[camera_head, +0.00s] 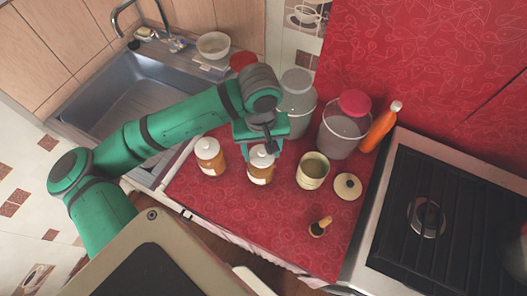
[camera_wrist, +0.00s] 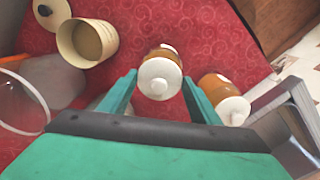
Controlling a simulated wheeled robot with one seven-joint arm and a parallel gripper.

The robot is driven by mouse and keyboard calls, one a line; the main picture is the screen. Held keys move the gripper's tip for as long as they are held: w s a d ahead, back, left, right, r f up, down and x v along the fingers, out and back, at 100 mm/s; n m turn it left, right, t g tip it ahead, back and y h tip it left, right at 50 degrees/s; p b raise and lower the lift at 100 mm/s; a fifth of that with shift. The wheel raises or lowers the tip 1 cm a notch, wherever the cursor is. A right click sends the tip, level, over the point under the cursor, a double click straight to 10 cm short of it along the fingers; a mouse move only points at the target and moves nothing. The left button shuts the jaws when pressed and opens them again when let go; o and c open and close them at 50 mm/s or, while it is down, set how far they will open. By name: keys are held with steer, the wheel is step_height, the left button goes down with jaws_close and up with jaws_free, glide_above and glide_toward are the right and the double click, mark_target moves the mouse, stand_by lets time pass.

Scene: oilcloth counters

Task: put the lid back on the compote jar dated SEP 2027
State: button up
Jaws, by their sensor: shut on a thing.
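Two amber compote jars with white knobbed lids stand on the red cloth. The left jar (camera_head: 209,160) shows its lid on top; it is at the right in the wrist view (camera_wrist: 213,84). The other jar (camera_head: 259,174) is below my gripper (camera_head: 264,139); its amber body also shows in the wrist view (camera_wrist: 164,53). My gripper (camera_wrist: 158,88) is shut on that jar's white lid (camera_wrist: 158,78), one finger on each side. The lid is over the jar mouth; I cannot tell whether it is fully seated. The date labels are too small to read.
An open cream canister (camera_head: 312,173) stands right of the jars, its loose round lid (camera_head: 347,186) beside it. Behind are a grey container (camera_head: 297,92), a red-lidded bucket (camera_head: 342,132) and an orange bottle (camera_head: 379,130). A stove (camera_head: 455,185) is at right, a sink (camera_head: 120,90) at left.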

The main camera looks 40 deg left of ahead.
steer(key=o, duration=1.6)
steer(key=shift+c, duration=0.2)
steer(key=shift+s, duration=0.15)
steer(key=shift+a+r, duration=0.1)
steer(key=shift+r, duration=3.4)
